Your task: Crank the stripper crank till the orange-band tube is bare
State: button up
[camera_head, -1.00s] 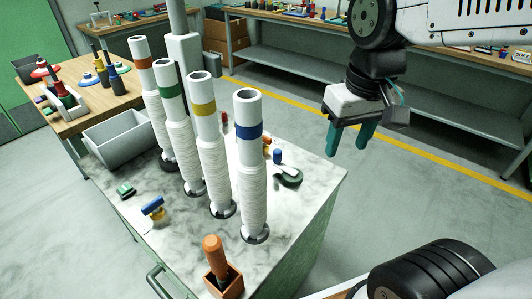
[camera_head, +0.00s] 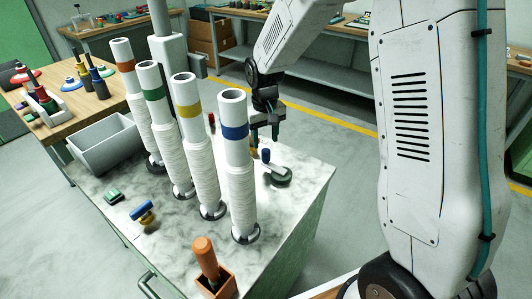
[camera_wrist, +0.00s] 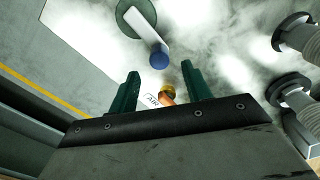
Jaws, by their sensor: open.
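The orange-band tube (camera_head: 126,66) stands leftmost and farthest in a row of white tubes on the marble-topped cart; its lower part is wrapped in ribbed white material, partly hidden by the green-band tube. A crank with a green disc (camera_head: 281,177), pale arm and blue knob (camera_head: 265,156) sits at the cart's right side. In the wrist view the disc (camera_wrist: 136,14) is beyond the fingers, and the blue knob (camera_wrist: 159,60) shows between the fingertips. My gripper (camera_head: 265,138) is open and empty, just above the knob. It also shows in the wrist view (camera_wrist: 160,75).
The green-band (camera_head: 152,94), yellow-band (camera_head: 190,110) and blue-band (camera_head: 235,132) tubes stand close left of my gripper. A small orange-and-yellow object (camera_wrist: 167,93) lies near the fingers.

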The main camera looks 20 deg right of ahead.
aim_at(266, 149)
notch_tip(266, 149, down, 6)
jog(key=shift+f, duration=0.25)
grip_shut()
jog(key=shift+d, duration=0.15)
